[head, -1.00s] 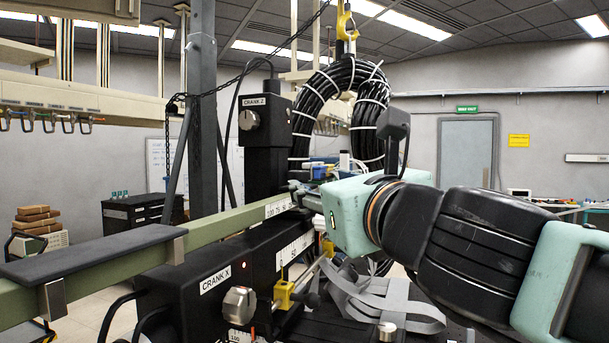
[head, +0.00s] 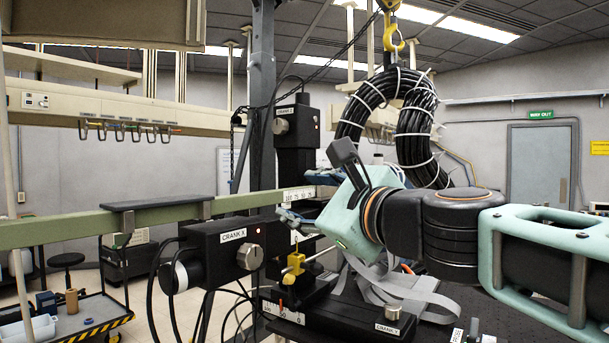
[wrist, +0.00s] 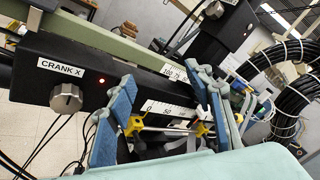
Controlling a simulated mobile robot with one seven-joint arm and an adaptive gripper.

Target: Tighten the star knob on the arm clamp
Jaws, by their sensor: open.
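A small yellow clamp (head: 294,265) sits on a thin rod in front of the black CRANK X unit in the head view. In the wrist view, a yellow clamp piece (wrist: 133,126) shows near the left finger, and a second yellow piece (wrist: 201,130) shows by the right finger. A star-shaped knob cannot be made out clearly on either. My gripper (wrist: 161,75) is open in the wrist view, its two blue fingers spread apart with nothing visibly held. The rod and a white scale show between the fingers. In the head view, my wrist partly hides this area.
The CRANK X box (head: 215,250) has a round metal knob (head: 250,257). A long green beam (head: 75,227) runs above it. A black cable coil (head: 418,125) hangs from a yellow hook (head: 392,35). Grey ribbon straps (head: 395,290) lie below my wrist. A cart (head: 75,318) stands at lower left.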

